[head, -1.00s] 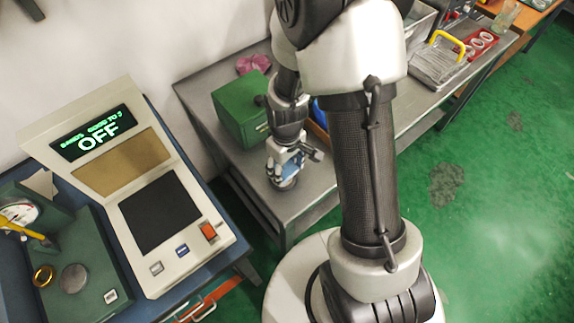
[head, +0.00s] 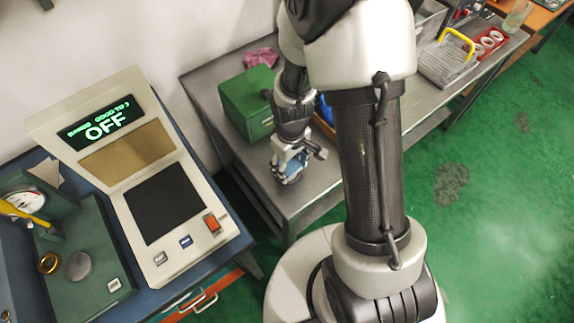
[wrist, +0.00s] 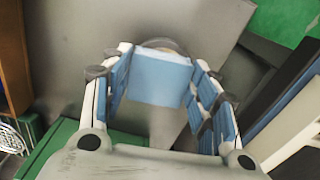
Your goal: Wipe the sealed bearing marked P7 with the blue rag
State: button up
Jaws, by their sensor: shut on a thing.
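My gripper (head: 288,172) is low over the front end of the grey metal bench. In the wrist view its blue-padded fingers (wrist: 162,95) are shut on a flat light-blue piece, which looks like the blue rag (wrist: 160,78). A round, pale-rimmed thing (wrist: 162,43) shows just beyond the rag's top edge, mostly hidden by it. It may be a bearing; I see no P7 mark on it. I cannot tell whether the rag touches it.
A green box (head: 246,103) stands behind my gripper, with a pink cloth (head: 261,58) beyond. At left is a device reading OFF (head: 105,128). A wire basket (head: 447,62) and red tray with rings (head: 488,43) stand farther along. Bare bench (head: 322,178) lies right of my gripper.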

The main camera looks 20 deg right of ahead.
jog(key=shift+w+d, duration=0.15)
jog(key=shift+d, duration=0.4)
jog(key=shift+a, duration=0.15)
jog(key=shift+s+a, duration=0.25)
jog(key=shift+a, duration=1.05)
jog(key=shift+w+d+r, duration=0.1)
jog(key=shift+w+d, duration=0.2)
jog(key=shift+d, duration=0.4)
jog(key=shift+w+d, duration=0.3)
jog(key=shift+d, duration=0.4)
jog(key=shift+s+a, duration=0.4)
jog(key=shift+a, duration=0.3)
jog(key=shift+s+a, duration=0.35)
jog(key=shift+a, duration=0.3)
jog(key=shift+d, duration=0.1)
jog(key=shift+w+d+f, duration=0.15)
jog(key=shift+d, duration=0.5)
jog(key=shift+w+d+f, duration=0.1)
jog(key=shift+w+d, duration=0.05)
jog(key=shift+d, duration=0.5)
